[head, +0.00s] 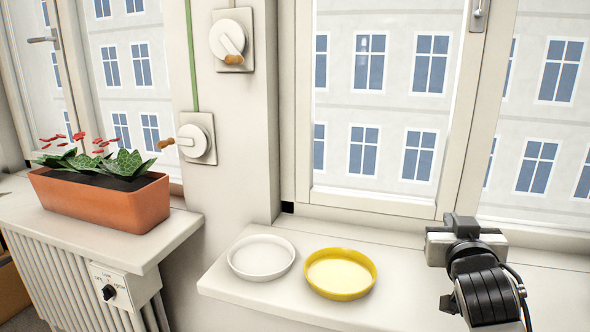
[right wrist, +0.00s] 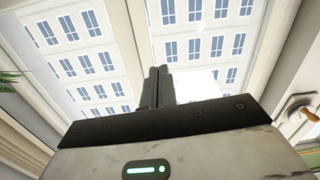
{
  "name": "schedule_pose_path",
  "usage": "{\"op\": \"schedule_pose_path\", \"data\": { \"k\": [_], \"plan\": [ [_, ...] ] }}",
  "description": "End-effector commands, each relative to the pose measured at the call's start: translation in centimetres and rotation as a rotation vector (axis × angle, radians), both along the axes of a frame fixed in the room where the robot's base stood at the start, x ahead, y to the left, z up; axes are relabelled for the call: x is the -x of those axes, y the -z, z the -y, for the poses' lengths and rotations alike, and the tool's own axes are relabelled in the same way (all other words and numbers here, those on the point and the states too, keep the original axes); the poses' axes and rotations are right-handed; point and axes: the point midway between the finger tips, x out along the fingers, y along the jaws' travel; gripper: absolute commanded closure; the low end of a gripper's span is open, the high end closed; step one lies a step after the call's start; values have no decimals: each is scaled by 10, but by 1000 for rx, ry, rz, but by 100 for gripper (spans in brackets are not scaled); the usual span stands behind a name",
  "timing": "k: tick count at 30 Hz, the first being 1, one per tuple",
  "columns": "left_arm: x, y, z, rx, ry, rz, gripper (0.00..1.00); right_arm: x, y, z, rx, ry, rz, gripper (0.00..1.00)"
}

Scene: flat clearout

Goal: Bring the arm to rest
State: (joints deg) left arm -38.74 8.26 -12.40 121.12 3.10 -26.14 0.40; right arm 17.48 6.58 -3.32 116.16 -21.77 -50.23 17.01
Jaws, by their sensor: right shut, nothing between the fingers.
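My right gripper (head: 461,226) is at the right of the head view, raised in front of the window and above the right part of the windowsill. In the right wrist view its two dark fingers (right wrist: 157,86) are together and point up toward the window, with nothing between them. It is apart from the dishes on the sill. My left gripper is in neither view.
A white dish (head: 261,258) and a yellow dish (head: 340,274) stand side by side on the windowsill (head: 400,310). A planter (head: 105,205) with red flowers stands at left above a radiator (head: 70,280). Two switches (head: 231,40) (head: 195,140) are on the pillar.

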Motion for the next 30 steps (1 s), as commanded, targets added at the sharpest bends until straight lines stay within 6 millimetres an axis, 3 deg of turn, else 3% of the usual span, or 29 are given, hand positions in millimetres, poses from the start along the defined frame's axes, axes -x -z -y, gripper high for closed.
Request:
{"op": "schedule_pose_path", "data": {
  "k": [1, 6, 9, 12, 18, 26, 30],
  "plan": [
    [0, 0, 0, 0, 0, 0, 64, 18, 39, -5, -13, -12, -109, 100],
    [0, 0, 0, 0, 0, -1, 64, 92, 142, -24, -46, -68, -453, 100],
    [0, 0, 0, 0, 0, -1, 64, 139, 185, -35, -62, -109, -631, 100],
    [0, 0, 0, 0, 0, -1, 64, 181, 214, -45, -76, -147, -777, 100],
    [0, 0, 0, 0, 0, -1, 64, 253, 248, -61, -98, -219, -1003, 100],
    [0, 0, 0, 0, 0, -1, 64, 332, 266, -77, -123, -308, -1233, 100],
    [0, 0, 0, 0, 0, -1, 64, 310, 278, -87, -124, -344, -1122, 100]
  ]
}}
